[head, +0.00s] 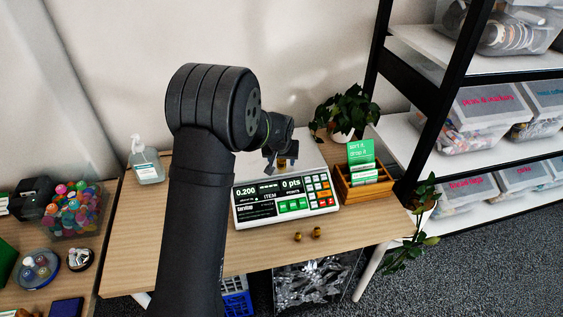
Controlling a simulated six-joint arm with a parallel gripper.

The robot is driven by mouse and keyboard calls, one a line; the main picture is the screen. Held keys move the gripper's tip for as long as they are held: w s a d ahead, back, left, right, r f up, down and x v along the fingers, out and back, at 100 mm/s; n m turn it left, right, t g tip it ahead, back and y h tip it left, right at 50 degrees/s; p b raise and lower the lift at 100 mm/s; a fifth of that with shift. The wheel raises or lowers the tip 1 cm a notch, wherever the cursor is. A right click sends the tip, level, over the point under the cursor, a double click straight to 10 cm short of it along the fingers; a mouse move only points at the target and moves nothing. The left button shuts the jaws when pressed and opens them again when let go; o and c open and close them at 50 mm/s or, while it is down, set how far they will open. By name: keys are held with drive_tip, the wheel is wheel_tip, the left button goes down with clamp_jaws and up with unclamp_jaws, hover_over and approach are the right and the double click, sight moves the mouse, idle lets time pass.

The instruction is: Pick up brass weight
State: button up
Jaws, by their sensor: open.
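Several brass weights show in the head view. One brass weight (281,163) is at the scale's platform, right by the fingers of my gripper (277,158). Two more small brass weights (298,237) (316,232) stand on the wooden table in front of the scale. The white scale (244,217) has a keypad, and its display reads 0.200 and 0 pts. My gripper is open and points down over the scale's platform. Whether its fingers touch the weight there is too small to tell. My arm hides the left part of the scale and table.
A wooden card box (372,190) with green cards stands right of the scale, with a potted plant (343,112) behind it. A sanitizer bottle (147,165) stands at the back left. Black shelving (440,110) rises at the right. The table's front right is clear.

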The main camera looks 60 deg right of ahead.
drive_tip(key=shift+f, duration=0.1)
drive_tip(key=c, duration=1.1)
clamp_jaws()
